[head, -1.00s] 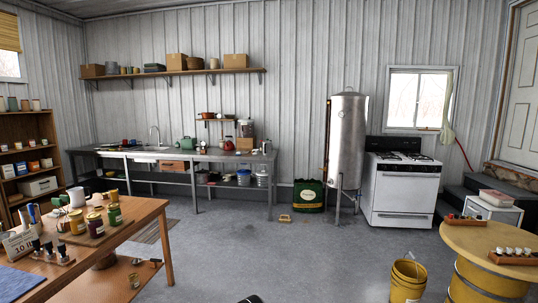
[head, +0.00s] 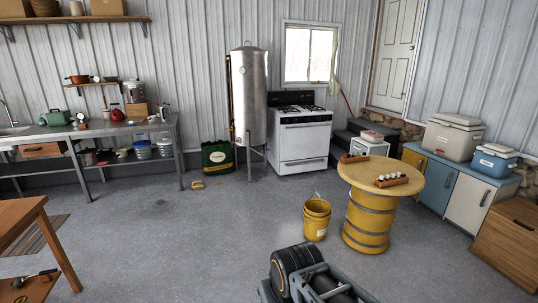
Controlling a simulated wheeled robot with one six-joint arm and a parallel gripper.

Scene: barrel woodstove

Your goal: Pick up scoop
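I cannot clearly make out a scoop. A small dark long-handled item (head: 36,277) lies on the lower shelf of the wooden table at the bottom left; it is too small to tell if it is a scoop. Parts of my own arm show at the bottom centre of the head view. My gripper's fingers are not visible.
A yellow bucket (head: 316,219) stands on the floor beside a yellow barrel table (head: 368,216). The wooden table (head: 24,222) is at the left edge. A steel counter (head: 100,130), metal tank (head: 248,98) and white stove (head: 301,140) line the back wall. The middle floor is clear.

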